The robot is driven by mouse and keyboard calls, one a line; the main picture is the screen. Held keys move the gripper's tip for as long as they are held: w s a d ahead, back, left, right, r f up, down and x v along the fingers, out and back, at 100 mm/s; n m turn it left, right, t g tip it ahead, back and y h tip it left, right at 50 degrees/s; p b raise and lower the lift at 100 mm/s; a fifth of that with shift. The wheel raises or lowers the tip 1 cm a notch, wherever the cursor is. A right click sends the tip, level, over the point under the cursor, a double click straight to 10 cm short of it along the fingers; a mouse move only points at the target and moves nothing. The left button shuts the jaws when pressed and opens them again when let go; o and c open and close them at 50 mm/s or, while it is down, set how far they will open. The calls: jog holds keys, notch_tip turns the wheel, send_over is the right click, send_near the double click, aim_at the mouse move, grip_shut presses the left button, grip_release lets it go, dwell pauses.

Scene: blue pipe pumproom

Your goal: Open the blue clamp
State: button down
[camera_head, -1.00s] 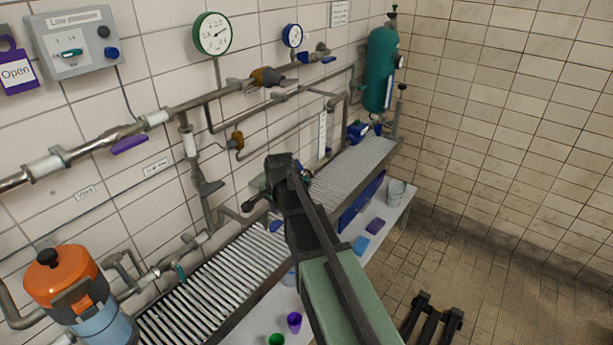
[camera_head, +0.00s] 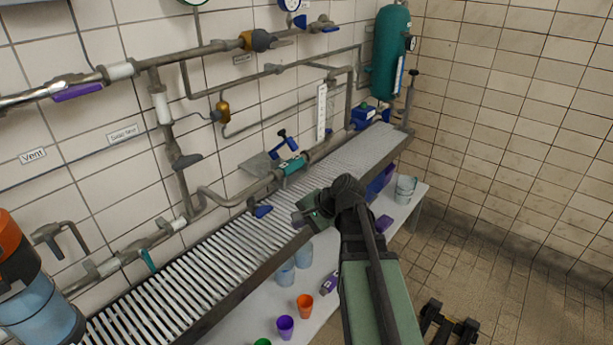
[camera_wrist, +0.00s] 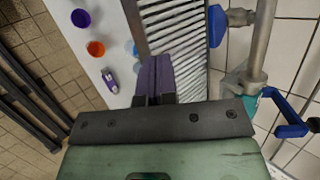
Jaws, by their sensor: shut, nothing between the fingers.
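The blue clamp (camera_head: 285,146) has a black knob and stands on the lower pipe by a teal fitting (camera_head: 292,165), in front of the tiled wall. Whether the clamp is open or shut is hard to tell. My gripper (camera_head: 303,216) is over the grated shelf, lower right of the clamp and apart from it. In the wrist view its dark fingers (camera_wrist: 157,64) are together over the grating, with nothing between them.
A blue valve handle (camera_head: 262,211) hangs on the pipe left of my gripper. The grated shelf (camera_head: 215,262) runs along the wall. Several cups, including an orange one (camera_head: 304,306), stand on the lower white shelf (camera_head: 335,300). The floor at right is mostly clear.

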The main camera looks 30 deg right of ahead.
jog(key=w+d+f+m+t+y+b, duration=0.1)
jog(key=w+d+f+m+t+b, duration=0.25)
jog(key=d+m, duration=0.3)
jog(key=w+d+r+m+t+b, duration=0.2)
jog(key=w+d+r+m+t, duration=0.2)
jog(key=d+r+m+t, duration=0.6)
jog(key=w+a+r+m+g+p, duration=0.1)
jog(key=w+a+m+g+p, duration=0.1)
jog(key=w+a, duration=0.4)
jog(key=shift+w+g+p, duration=0.35)
jog(key=shift+w+p, duration=0.45)
jog(key=shift+w, duration=1.85)
jog(key=shift+r, duration=0.1)
